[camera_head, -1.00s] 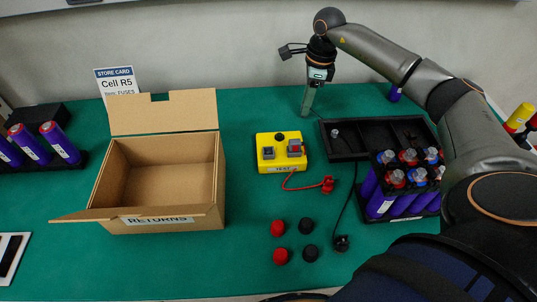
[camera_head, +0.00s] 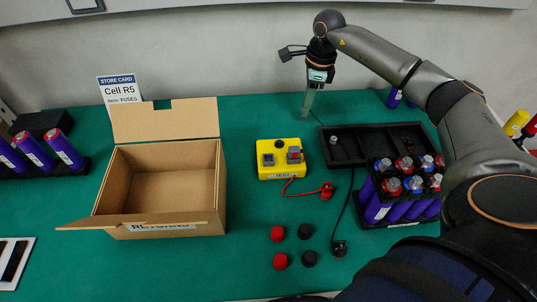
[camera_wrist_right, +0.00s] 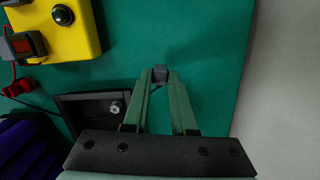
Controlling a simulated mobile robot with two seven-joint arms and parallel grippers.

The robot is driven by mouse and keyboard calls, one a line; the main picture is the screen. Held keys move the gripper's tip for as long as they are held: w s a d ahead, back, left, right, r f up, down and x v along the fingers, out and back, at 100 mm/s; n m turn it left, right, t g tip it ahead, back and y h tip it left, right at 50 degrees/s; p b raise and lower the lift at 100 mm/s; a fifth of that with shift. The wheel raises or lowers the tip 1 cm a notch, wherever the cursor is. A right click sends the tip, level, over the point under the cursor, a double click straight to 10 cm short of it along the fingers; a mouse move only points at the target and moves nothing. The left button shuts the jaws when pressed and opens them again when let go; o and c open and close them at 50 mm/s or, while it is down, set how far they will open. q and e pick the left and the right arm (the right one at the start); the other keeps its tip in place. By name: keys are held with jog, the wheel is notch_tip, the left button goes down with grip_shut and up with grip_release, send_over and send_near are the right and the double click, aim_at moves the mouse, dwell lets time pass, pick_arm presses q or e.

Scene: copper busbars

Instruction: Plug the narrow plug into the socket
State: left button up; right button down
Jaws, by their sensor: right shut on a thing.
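My right gripper (camera_head: 306,114) points down over the back of the green table, behind and right of the yellow test box (camera_head: 283,173). In the right wrist view its fingers (camera_wrist_right: 160,80) are shut on a small dark grey plug (camera_wrist_right: 160,73) at their tips. In the head view that plug is too small to make out. The yellow box also shows at the upper left of the wrist view (camera_wrist_right: 84,45), apart from the plug. My left gripper is not in view.
A black tray (camera_head: 350,157) and a rack of purple cells (camera_head: 378,210) stand right of the box. A red plug (camera_head: 327,189) on a red lead and a black plug (camera_head: 340,248) lie in front. An open cardboard box (camera_head: 160,212) stands left.

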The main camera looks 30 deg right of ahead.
notch_tip(320, 180, up, 2)
jog(key=shift+r+p, duration=0.25)
jog(key=shift+p, duration=0.5)
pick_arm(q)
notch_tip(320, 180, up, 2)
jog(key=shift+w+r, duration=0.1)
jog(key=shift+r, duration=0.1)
pick_arm(e)
jog(key=shift+f, duration=0.1)
